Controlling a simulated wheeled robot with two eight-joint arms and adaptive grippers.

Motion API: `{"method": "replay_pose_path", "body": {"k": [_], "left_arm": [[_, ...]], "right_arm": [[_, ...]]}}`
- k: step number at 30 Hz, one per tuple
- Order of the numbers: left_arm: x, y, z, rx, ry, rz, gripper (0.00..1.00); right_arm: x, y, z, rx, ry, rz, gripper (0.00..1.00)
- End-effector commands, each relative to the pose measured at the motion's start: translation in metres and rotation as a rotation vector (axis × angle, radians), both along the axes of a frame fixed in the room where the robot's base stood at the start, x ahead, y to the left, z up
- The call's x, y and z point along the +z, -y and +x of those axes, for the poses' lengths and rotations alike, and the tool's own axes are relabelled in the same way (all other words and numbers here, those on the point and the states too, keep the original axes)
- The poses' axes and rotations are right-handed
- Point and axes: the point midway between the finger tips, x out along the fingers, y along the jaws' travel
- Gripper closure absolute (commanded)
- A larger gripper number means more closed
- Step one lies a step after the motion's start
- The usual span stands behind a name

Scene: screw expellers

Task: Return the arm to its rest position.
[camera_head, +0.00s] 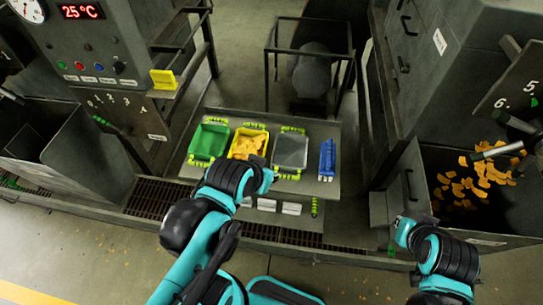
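My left arm, teal and black, reaches up the middle of the head view. Its end with the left gripper (266,181) is over the front edge of the low bench (345,165), just below the yellow bin. My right arm is at the lower right, and its end with the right gripper (404,231) is in front of the right-hand machine's open box. Both grippers are small and seen from above, so I cannot tell whether their fingers are open or shut. I see nothing clearly held in either.
On the bench stand a green bin (208,141), a yellow bin (264,131) with orange-yellow pieces, a grey bin (291,150) and a blue tool or holder (327,158). The right box (420,160) holds scattered orange pieces. A left hopper (60,160) and floor grating (150,203) flank the bench.

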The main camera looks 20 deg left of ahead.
Motion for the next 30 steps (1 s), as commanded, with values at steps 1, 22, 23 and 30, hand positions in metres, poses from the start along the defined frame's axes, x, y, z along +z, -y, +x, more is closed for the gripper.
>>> {"method": "replay_pose_path", "body": {"k": [1,22,23,30], "left_arm": [[-0.004,0.000,0.000,0.000,0.000,0.000,0.74],[-0.138,0.000,0.000,-0.001,-0.002,0.001,0.74],[-0.138,0.000,0.000,-0.001,-0.002,0.001,0.74],[-0.138,0.000,0.000,-0.001,-0.002,0.001,0.74]], "right_arm": [[-0.004,0.000,0.000,0.000,0.000,0.000,1.00],[-0.138,0.000,0.000,0.000,0.000,0.000,1.00],[-0.138,0.000,0.000,0.000,0.000,0.000,1.00],[-0.138,0.000,0.000,0.000,0.000,0.000,1.00]]}}
